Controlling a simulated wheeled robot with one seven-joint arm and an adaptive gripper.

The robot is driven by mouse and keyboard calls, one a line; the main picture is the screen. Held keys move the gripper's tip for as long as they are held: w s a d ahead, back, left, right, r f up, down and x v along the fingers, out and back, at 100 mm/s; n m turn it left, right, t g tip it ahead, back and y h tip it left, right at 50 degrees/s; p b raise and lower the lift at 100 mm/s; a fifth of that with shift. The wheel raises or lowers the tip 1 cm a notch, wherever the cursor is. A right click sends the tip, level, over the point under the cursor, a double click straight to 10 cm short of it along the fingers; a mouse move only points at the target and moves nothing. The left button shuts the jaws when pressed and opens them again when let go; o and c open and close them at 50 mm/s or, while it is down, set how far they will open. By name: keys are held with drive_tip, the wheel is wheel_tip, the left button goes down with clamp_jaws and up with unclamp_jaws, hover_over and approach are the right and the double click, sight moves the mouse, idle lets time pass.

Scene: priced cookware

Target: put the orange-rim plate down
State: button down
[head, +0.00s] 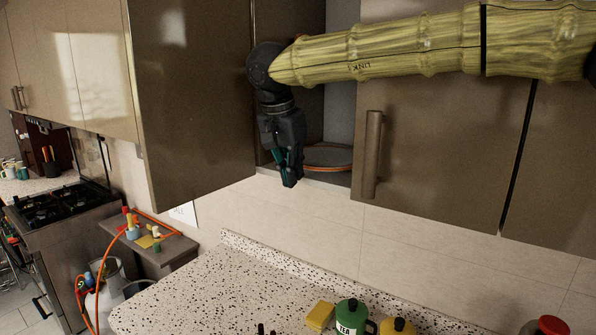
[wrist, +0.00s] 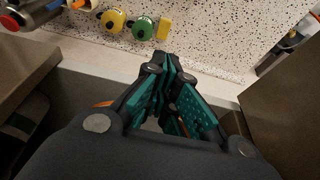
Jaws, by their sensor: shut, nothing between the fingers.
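The orange-rim plate (head: 328,157) lies flat on the bottom shelf of the open wall cabinet in the head view. It has a grey top, and its right part is hidden behind a cabinet door. My gripper (head: 289,182) points down at the cabinet's front opening, left of the plate and apart from it as far as I can see. The gripper is shut and empty. In the wrist view its fingertips (wrist: 168,62) meet above the counter, and a sliver of the plate's orange rim (wrist: 103,103) shows beside the fingers.
An open cabinet door (head: 195,100) stands left of my gripper. A door with a handle (head: 373,153) is on the right. Below, the speckled counter (head: 215,285) holds a yellow sponge (head: 320,315), a green canister (head: 351,316) and a yellow pot (head: 398,327).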

drive_tip(key=s+a+b+v, duration=0.1)
drive_tip(key=b+v, duration=0.3)
drive_tip(key=v, duration=0.6)
drive_tip(key=shift+s+a, duration=0.2)
drive_tip(key=shift+s, duration=0.1)
drive_tip(key=shift+s+d+r, duration=0.1)
drive_tip(key=shift+d+r, duration=0.05)
